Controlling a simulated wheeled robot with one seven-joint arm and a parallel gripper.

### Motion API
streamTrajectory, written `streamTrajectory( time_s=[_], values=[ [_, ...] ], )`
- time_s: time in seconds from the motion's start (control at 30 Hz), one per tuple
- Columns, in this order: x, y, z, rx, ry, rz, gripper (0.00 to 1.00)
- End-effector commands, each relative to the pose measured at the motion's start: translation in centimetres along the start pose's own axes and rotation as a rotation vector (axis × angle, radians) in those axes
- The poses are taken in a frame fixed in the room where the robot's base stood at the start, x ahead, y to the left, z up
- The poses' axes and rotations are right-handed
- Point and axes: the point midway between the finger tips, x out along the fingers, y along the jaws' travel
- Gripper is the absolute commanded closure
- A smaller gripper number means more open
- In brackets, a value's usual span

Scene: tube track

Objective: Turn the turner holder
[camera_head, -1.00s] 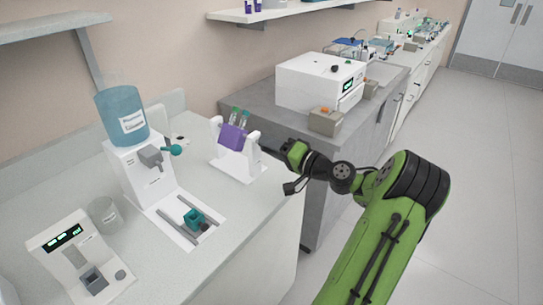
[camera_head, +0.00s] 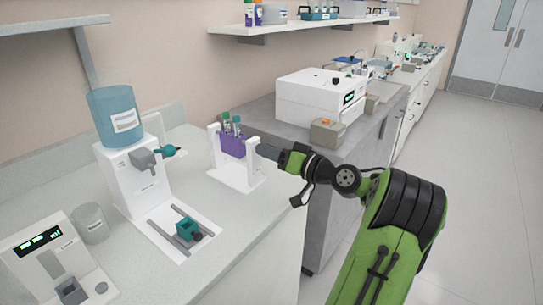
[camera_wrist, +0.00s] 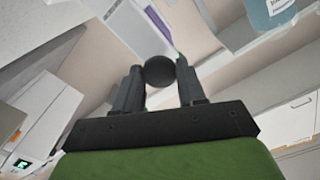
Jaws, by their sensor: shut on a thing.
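The turner holder is a purple block (camera_head: 233,146) hung between two white posts of a white stand (camera_head: 238,180) on the bench. My gripper (camera_head: 268,152) reaches in from the right, beside the right post. In the wrist view, a round black knob (camera_wrist: 160,71) sits between my two fingers (camera_wrist: 160,88), which are shut on it. In the head view the knob is hidden by my gripper.
A white dispenser with a blue bottle (camera_head: 116,116) stands to the left on the bench. In front of it lies a teal block (camera_head: 186,229) on rails. A white meter (camera_head: 45,262) and a beaker (camera_head: 90,223) are nearer. A white box machine (camera_head: 318,98) stands behind on the grey bench.

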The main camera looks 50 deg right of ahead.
Motion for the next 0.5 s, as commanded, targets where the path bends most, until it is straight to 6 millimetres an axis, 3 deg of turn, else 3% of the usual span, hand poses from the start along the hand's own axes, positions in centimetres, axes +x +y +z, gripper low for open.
streamTrajectory(
  time_s=[0.37,0.4,0.5],
  values=[
    [-0.05,0.15,0.25,-0.001,-0.008,0.003,0.91],
    [-0.05,0.15,0.25,-0.001,-0.008,0.003,0.57],
    [-0.04,0.12,0.19,-0.001,-0.006,0.003,0.42]
  ],
)
